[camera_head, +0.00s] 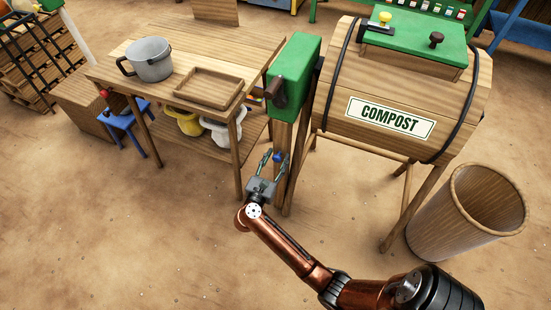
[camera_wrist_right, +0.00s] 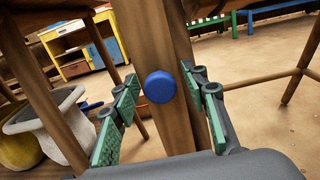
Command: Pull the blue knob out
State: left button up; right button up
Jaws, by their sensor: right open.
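The blue knob (camera_head: 277,156) sits low on the wooden post (camera_head: 279,180) below the green box. In the right wrist view the round blue knob (camera_wrist_right: 160,87) faces the camera on the post (camera_wrist_right: 175,130). My right gripper (camera_head: 272,158) is open, its green-padded fingers to the left and right of the knob. In the right wrist view the open fingers (camera_wrist_right: 160,110) show a gap to the knob on each side. I see no contact. My left gripper is not in view.
A wooden table (camera_head: 255,55) with a grey pot (camera_head: 149,58) and a tray (camera_head: 236,98) stands left of the post. The compost drum (camera_head: 340,65) on legs stands to the right, with a wooden bin (camera_head: 452,235) beside it. Open ground lies in front.

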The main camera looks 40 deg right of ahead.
jog(key=shift+c, duration=0.5)
grip_shut()
